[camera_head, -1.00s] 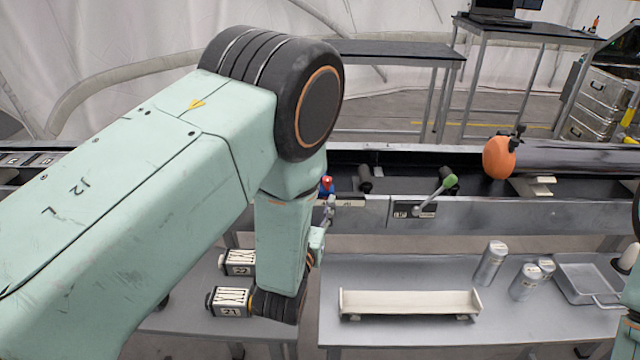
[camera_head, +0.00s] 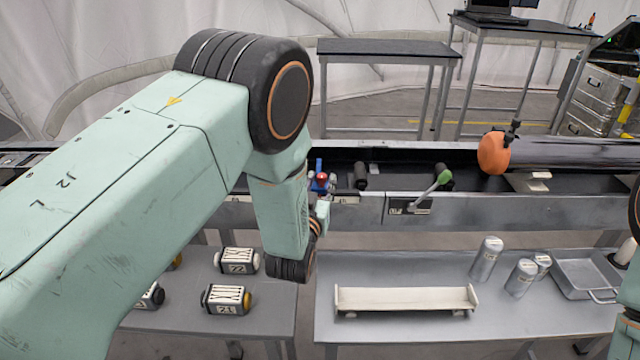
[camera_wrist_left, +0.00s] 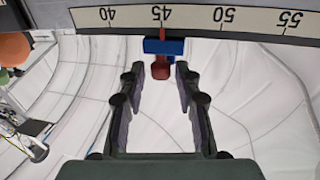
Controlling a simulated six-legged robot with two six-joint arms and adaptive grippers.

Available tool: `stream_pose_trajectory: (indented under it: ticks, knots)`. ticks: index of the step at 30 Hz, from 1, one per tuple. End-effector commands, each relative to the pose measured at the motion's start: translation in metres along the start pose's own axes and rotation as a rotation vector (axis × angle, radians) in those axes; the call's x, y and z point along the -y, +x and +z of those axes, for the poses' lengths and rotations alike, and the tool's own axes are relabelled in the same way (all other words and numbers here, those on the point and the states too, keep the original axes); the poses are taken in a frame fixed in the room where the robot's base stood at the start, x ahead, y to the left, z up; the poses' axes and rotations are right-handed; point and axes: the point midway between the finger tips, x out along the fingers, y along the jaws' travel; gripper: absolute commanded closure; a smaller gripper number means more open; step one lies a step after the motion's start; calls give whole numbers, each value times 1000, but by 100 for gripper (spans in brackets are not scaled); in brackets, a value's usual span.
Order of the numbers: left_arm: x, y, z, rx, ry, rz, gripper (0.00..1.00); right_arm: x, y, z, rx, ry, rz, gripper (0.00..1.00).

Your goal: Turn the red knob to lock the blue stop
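The blue stop (camera_wrist_left: 164,46) sits on the numbered scale near the 45 mark in the left wrist view. The red knob (camera_wrist_left: 160,69) is on the stop, pointing toward my left gripper. My left gripper (camera_wrist_left: 161,72) is open, with its fingertips on either side of the knob and gaps visible. In the head view the blue stop (camera_head: 319,165) and red knob (camera_head: 322,176) show at the trough's near rail, partly hidden by my left gripper (camera_head: 325,190). At the right edge only part of my right arm shows; its gripper fingers are not visible.
The scale (camera_wrist_left: 190,19) runs along the rail. Below are a white tray (camera_head: 405,299), several grey canisters (camera_head: 487,258) and numbered blocks (camera_head: 227,299) on tables.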

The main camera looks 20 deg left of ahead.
Motion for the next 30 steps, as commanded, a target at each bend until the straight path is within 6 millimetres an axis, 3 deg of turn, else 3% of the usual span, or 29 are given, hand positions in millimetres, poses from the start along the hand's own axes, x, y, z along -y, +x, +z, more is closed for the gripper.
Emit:
stream_pose_trajectory:
  ticks: [10,20,30]
  knots:
    - [0,0,0,0,0,0,99,0,0,0,0,0,0,60]
    - [2,0,0,-1,0,23,100,0,1,0,0,0,0,60]
    - [7,2,0,-2,-3,184,100,0,6,0,0,0,0,60]
